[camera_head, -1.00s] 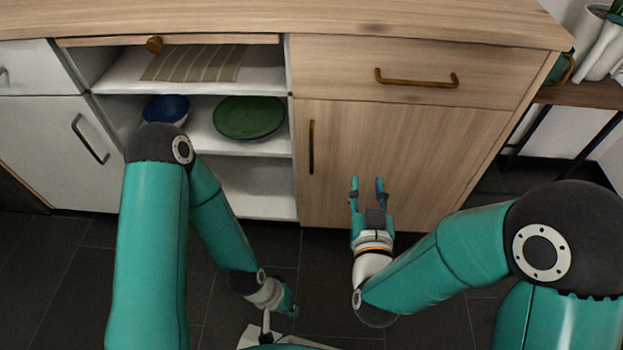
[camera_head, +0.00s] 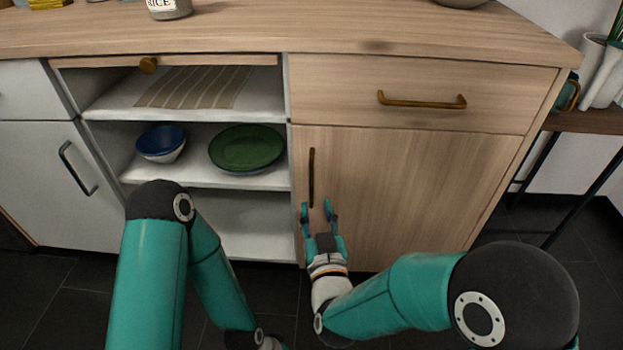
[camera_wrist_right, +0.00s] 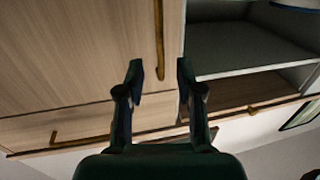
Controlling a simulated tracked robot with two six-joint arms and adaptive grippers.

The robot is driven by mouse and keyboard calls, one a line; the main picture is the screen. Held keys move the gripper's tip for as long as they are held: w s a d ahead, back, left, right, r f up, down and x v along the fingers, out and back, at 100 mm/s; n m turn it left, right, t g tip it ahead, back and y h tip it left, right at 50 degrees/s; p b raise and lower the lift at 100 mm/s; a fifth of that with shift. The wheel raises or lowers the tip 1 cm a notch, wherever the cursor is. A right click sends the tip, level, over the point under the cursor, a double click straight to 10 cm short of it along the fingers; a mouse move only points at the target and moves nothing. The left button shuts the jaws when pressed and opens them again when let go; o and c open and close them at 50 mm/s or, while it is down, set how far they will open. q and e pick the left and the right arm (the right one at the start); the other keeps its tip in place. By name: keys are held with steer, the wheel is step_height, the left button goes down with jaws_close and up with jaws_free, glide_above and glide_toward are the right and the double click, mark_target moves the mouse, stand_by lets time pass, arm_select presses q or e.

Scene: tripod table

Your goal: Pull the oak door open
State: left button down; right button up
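The oak door (camera_head: 400,190) is shut, below an oak drawer front at the right of the cabinet. Its upright brass handle (camera_head: 311,177) is near the door's left edge. My right gripper (camera_head: 317,206) is open, with its fingers pointing at the lower end of the handle. In the right wrist view the door (camera_wrist_right: 90,50) fills the left side, and the handle (camera_wrist_right: 159,40) ends just beyond the two open fingers (camera_wrist_right: 158,75). The handle does not appear to be held; whether a finger touches it I cannot tell. My left gripper is mostly cut off at the bottom edge.
Open shelves left of the door hold a blue bowl (camera_head: 161,143), a green plate (camera_head: 246,148) and a striped cloth (camera_head: 193,87). The drawer above has a horizontal brass handle (camera_head: 421,101). A side table (camera_head: 585,121) with pots stands at the right. Dark floor lies in front.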

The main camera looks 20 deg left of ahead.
mark_target(312, 186)
steer(key=p+x, duration=0.1)
steer(key=x, duration=0.7)
steer(key=shift+w+a+p, duration=0.15)
steer(key=shift+w+p, duration=0.15)
steer(key=shift+p, duration=0.1)
jaws_close()
